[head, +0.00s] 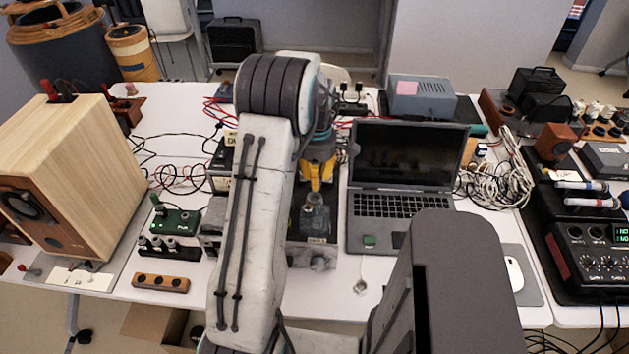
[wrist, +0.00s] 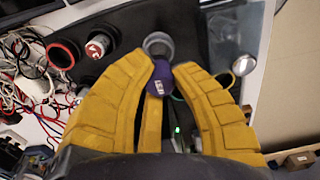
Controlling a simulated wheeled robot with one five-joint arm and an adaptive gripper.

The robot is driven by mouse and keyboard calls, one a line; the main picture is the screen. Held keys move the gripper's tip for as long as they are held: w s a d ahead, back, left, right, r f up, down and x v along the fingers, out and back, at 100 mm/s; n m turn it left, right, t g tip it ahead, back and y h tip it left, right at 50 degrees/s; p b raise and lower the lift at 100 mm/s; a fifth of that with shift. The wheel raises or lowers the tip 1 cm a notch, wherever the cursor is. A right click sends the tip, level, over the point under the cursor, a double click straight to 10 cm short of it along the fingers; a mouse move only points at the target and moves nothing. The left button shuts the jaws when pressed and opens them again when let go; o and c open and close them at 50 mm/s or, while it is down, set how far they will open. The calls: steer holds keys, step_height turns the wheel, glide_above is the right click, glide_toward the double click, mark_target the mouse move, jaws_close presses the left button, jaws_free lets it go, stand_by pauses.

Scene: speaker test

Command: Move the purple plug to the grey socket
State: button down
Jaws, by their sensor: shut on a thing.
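In the wrist view my yellow gripper (wrist: 165,70) is shut on the purple plug (wrist: 160,78), which carries a small white label. The grey socket (wrist: 158,42), a round grey ring on a dark panel, lies just beyond the plug's far end. The two overlap in this view, so I cannot tell whether they touch. In the head view my gripper (head: 317,174) points down over the dark panel at the table's middle. The plug cannot be made out there.
A red-ringed socket (wrist: 63,53) and a dark round part with a white and red top (wrist: 98,45) sit left of the grey socket. In the head view a laptop (head: 408,165) stands right of my arm, a wooden speaker (head: 95,165) at left. Cables lie around.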

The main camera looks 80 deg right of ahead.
steer(key=shift+w+d+f, duration=0.1)
steer(key=shift+w+f, duration=0.05)
steer(key=shift+w, duration=0.1)
steer(key=f+p, duration=0.1)
steer(key=p, duration=0.2)
steer(key=shift+f, duration=1.55)
steer(key=shift+f, duration=0.15)
steer(key=shift+f+b, duration=0.25)
steer(key=shift+b, duration=0.05)
steer(key=c, duration=1.1)
jaws_free()
steer(key=shift+r, duration=0.1)
steer(key=shift+c, duration=0.2)
steer(key=shift+r, duration=0.15)
